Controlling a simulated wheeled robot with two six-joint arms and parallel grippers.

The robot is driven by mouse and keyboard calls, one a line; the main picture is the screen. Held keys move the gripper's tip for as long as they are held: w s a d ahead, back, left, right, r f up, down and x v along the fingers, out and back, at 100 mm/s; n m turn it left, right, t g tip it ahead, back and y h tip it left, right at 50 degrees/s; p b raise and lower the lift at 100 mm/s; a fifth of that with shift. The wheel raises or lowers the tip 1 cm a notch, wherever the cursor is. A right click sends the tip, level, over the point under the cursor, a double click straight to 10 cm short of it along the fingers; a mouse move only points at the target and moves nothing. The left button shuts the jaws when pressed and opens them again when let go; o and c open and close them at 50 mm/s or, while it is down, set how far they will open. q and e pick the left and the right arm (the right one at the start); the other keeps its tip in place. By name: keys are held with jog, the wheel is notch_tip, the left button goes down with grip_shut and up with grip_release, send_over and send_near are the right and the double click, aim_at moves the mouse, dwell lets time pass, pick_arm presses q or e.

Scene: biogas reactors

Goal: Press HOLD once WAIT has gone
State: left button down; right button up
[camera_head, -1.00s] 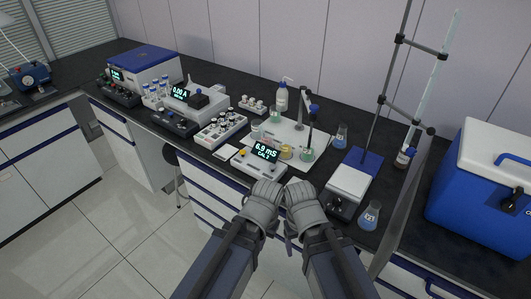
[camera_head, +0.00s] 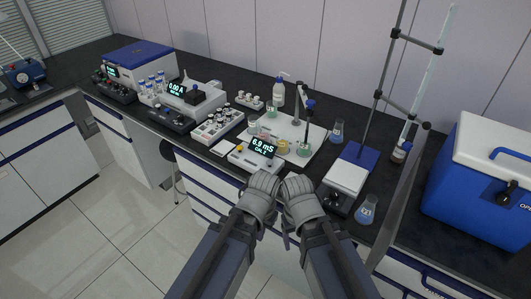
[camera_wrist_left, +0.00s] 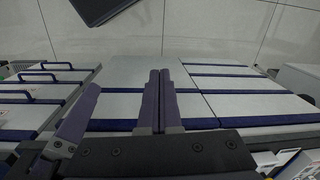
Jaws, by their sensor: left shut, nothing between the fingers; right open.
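A white bench meter (camera_head: 246,161) stands near the front edge of the bench. Its lit display (camera_head: 263,147) reads about 6.9 mS, with a small line below that looks like CAL 2. I can make out no WAIT on it. Its button labels are too small to read. My left gripper (camera_head: 264,181) is in front of the bench, below and apart from the meter. Its fingers (camera_wrist_left: 158,100) are shut and empty in the left wrist view. My right gripper (camera_head: 296,184) is just beside it, open; its fingertips are hard to see in the head view.
Behind the meter, a white tray (camera_head: 318,133) holds small beakers and a probe stand (camera_head: 307,110). A balance (camera_head: 345,175), a flask (camera_head: 367,210) and a blue cooler (camera_head: 480,205) are to the right.

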pick_arm(q)
jog(key=w+d+r+m+t+h+p, duration=0.1)
jog(key=w+r+m+t+p, duration=0.15)
jog(key=w, duration=0.45)
jog(key=w+d+r+m+t+h+p, duration=0.1)
jog(key=w+r+m+h+p, duration=0.1)
jog(key=w+r, duration=0.35)
notch_tip(320, 180, up, 8)
jog(key=f+m+t+h+p, duration=0.1)
jog(key=m+t+h+p, duration=0.1)
jog(key=m+t+p, duration=0.25)
send_over(268, 163)
jog(key=shift+r+m+b, duration=0.25)
jog(key=shift+m+b, duration=0.05)
jog(key=shift+b, duration=0.05)
jog(key=shift+f, duration=0.1)
notch_tip(268, 163, down, 9)
jog(key=b, duration=0.8)
jog(key=shift+b, duration=0.4)
jog(key=shift+f+b, duration=0.25)
jog(key=shift+b, duration=0.15)
